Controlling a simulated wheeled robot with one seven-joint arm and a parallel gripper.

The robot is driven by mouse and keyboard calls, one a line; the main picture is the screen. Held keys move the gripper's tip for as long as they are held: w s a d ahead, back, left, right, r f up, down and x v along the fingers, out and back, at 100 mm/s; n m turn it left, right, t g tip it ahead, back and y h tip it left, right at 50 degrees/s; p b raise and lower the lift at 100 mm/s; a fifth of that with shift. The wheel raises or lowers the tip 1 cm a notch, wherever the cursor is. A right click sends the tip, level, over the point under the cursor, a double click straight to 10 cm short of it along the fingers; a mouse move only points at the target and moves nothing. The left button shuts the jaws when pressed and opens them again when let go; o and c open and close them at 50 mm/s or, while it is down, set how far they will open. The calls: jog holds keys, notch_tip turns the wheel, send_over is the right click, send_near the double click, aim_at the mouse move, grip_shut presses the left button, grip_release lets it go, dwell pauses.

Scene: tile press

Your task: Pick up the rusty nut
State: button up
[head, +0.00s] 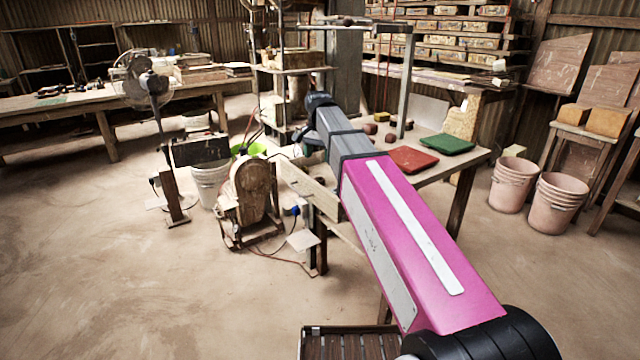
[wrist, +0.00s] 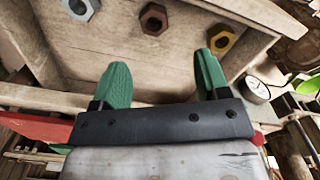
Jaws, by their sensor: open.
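The rusty nut (wrist: 154,19) is reddish brown with a dark hole. It is the middle one of three nuts on a pale wooden surface near the top of the wrist view. A grey nut (wrist: 80,8) is on its left and a brass-coloured nut (wrist: 222,41) on its right. My gripper (wrist: 160,60) has two green fingers spread apart with nothing between them. The rusty nut appears beyond the fingertips, roughly in line with the gap, not touched. In the head view my arm hides the gripper, and I cannot make out the nuts.
Wooden edging (wrist: 262,12) borders the nuts' surface. A round dial gauge (wrist: 257,90) is right of my gripper. In the head view, a red tile (head: 413,160) and a green tile (head: 447,144) lie on the table. Pink buckets (head: 512,186) stand at right; floor is clear at left front.

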aim_at(320, 179)
notch_tip(320, 179, down, 4)
jog(key=shift+s+d+f, duration=0.15)
jog(key=shift+f, duration=1.15)
jog(key=shift+s+d+f, duration=0.1)
jog(key=shift+f, duration=1.15)
jog(key=c, duration=1.1)
